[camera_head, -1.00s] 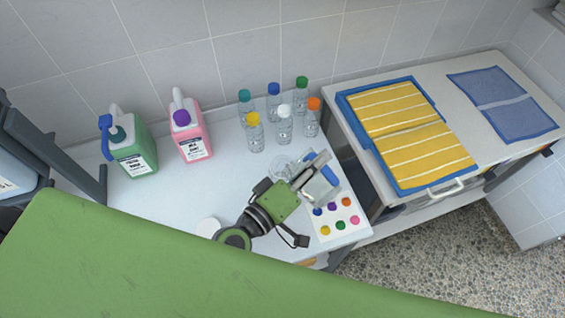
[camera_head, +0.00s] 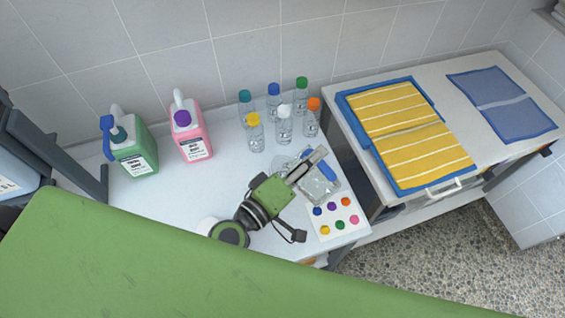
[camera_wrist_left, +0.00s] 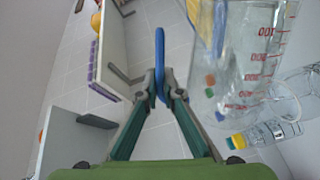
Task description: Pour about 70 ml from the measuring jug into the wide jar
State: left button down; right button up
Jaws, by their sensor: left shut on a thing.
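The clear measuring jug (camera_head: 318,188) has red scale marks and a blue handle. It is over the right part of the white table and looks tilted. My left gripper (camera_head: 308,166) is shut on its blue handle. In the left wrist view, the handle (camera_wrist_left: 159,58) is between the fingertips and the jug (camera_wrist_left: 245,55) is to the right. The wide jar (camera_head: 281,164) is clear and stands just behind the gripper, partly hidden by it. Whether liquid is passing into it I cannot tell. My right gripper is out of view.
Several capped clear bottles (camera_head: 284,125) stand behind the jar. A pink jug (camera_head: 192,135) and a green jug (camera_head: 136,155) stand to the left. A card with coloured dots (camera_head: 335,219) lies in front of the measuring jug. Folded towels (camera_head: 410,130) lie on the unit at right.

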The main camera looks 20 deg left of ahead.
aim_at(329, 177)
pick_arm(q)
jog(key=shift+w+a+r, duration=0.1)
jog(key=shift+a+r, duration=0.05)
jog(key=shift+d+f, duration=0.2)
jog(key=shift+f, duration=0.1)
jog(key=s+d+f+m+b, duration=0.2)
jog(key=m, duration=0.1)
jog(key=shift+d+f, duration=0.25)
jog(key=shift+f, duration=0.05)
jog(key=shift+s+d+r+m, duration=0.15)
jog(key=shift+d+m, duration=0.1)
jog(key=shift+m, duration=0.05)
jog(key=shift+s+d+m, duration=0.25)
jog(key=shift+d+m, duration=0.15)
jog(key=shift+m, duration=0.2)
dwell(0.9)
